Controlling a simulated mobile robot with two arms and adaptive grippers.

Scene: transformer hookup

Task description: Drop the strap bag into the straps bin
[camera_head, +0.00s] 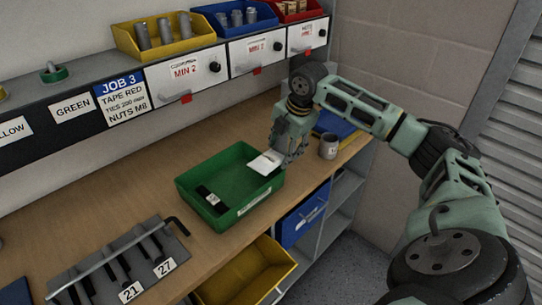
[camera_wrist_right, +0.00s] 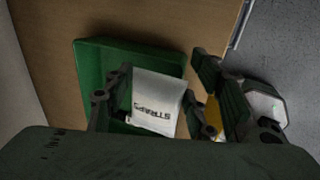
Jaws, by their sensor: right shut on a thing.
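The strap bag is a small white packet (camera_head: 264,163). In the right wrist view the bag (camera_wrist_right: 155,103) shows the printed word STRAPS, upside down. My right gripper (camera_head: 287,152) is shut on it and holds it over the right end of an open green bin (camera_head: 241,212) on the bench. The bin also shows in the right wrist view (camera_wrist_right: 91,72), behind the bag. A dark object with a pale label (camera_head: 211,199) lies inside the bin at the left. The bin's front label is too small to read. My left gripper is not in view.
A grey cup (camera_head: 328,146) and a blue bin (camera_head: 335,124) stand right of my right gripper. A tool rack (camera_head: 122,262) with a hex key is at the lower left. A yellow bin (camera_head: 249,275) sits below the bench edge. Shelf drawers (camera_head: 186,73) line the back.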

